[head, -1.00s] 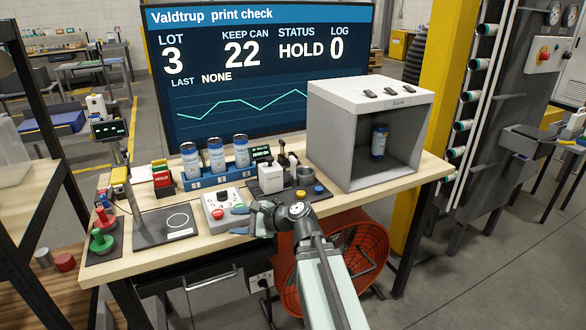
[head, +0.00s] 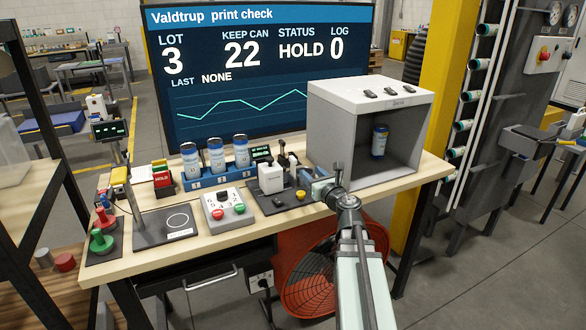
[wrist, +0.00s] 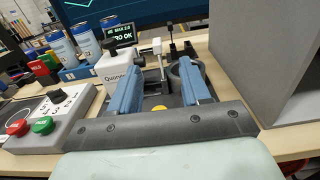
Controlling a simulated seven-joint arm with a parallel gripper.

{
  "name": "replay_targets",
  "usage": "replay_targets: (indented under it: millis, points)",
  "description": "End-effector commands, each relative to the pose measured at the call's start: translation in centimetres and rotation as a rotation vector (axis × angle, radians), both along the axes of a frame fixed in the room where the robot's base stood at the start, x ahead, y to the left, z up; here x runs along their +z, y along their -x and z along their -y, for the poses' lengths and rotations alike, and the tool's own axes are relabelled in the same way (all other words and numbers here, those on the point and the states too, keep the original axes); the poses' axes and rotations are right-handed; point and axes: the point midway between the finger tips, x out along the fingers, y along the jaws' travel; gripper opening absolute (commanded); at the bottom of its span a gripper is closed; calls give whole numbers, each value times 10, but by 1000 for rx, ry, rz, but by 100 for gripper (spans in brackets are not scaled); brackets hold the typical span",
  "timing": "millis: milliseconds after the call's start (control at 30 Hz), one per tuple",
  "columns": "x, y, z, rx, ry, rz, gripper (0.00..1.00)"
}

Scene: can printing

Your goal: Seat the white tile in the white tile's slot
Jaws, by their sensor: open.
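I cannot pick out a white tile or its slot for certain. My gripper (head: 314,183) is open and empty over the right end of the dark pad beside the grey cabinet. In the wrist view its two blue fingers (wrist: 160,86) stand well apart. A yellow round piece (wrist: 157,108) lies on the dark pad and shows between them. A dark ring-shaped holder (wrist: 184,72) is partly behind the right finger.
A grey open-fronted cabinet (head: 331,152) with a can (head: 379,141) inside is close on the right. A button box (head: 224,205) stands to the left. Several cans stand in a blue rack (head: 205,183) behind. A small display (wrist: 118,35) reads "ZERO OK".

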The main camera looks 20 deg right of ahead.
Motion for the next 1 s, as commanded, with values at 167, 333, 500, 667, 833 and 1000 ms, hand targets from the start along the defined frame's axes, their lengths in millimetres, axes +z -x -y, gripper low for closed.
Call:
replay_targets:
  millis: [167,333,500,667,833,1000]
  points:
    - [0,-35,1,2,2,-1,47]
    - [-1,-61,0,2,3,-1,47]
    - [-1,-69,-1,2,4,-1,47]
    - [-3,-79,-3,3,4,-1,47]
    - [-9,-101,-6,3,3,-1,47]
    - [-9,-118,-6,3,4,-1,47]
